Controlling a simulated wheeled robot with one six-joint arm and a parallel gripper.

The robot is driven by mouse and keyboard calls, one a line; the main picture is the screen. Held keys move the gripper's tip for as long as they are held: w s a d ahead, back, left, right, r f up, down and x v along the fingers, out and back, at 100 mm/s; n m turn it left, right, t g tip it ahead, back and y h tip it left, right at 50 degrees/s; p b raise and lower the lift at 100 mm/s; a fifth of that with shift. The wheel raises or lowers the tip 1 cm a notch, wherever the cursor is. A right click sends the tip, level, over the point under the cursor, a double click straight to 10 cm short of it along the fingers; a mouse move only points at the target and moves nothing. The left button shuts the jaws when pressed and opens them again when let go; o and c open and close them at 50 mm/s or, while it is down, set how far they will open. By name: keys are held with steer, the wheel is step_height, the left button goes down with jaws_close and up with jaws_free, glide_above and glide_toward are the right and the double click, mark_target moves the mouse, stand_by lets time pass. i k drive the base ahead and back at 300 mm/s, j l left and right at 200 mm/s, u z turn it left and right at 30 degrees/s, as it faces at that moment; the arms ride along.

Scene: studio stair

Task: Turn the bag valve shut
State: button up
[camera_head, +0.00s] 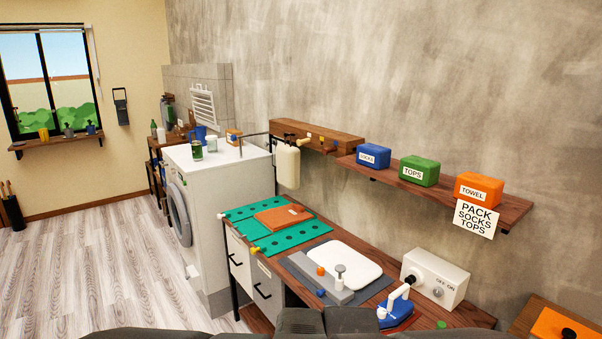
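A white rounded pad, perhaps the bag (349,259), lies on a grey mat on the wooden bench. A grey bar with an orange knob (320,270) and a pale upright knob (340,271) stands at its near left edge. A cream container (288,167), which could also be a bag, hangs from the wall shelf with a small yellow fitting (303,142) at its top. I cannot tell which fitting is the bag valve or whether it is turned shut. My gripper is not in view; only dark parts of my body show along the bottom edge.
A white OFF-ON box (436,277) and a blue tool with a white handle (397,310) stand right on the bench. Green perforated mats (290,236) carry a brown pad. Labelled boxes sit on the wall shelf (410,186). Floor at left (90,265) is clear.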

mark_target(321, 269)
steer(key=j, duration=0.15)
steer(key=l, duration=0.25)
steer(key=i+j, duration=0.2)
steer(key=i, duration=0.15)
steer(key=i+j, duration=0.15)
steer(key=i, duration=0.25)
steer(key=i+j, duration=0.2)
steer(key=i, duration=0.15)
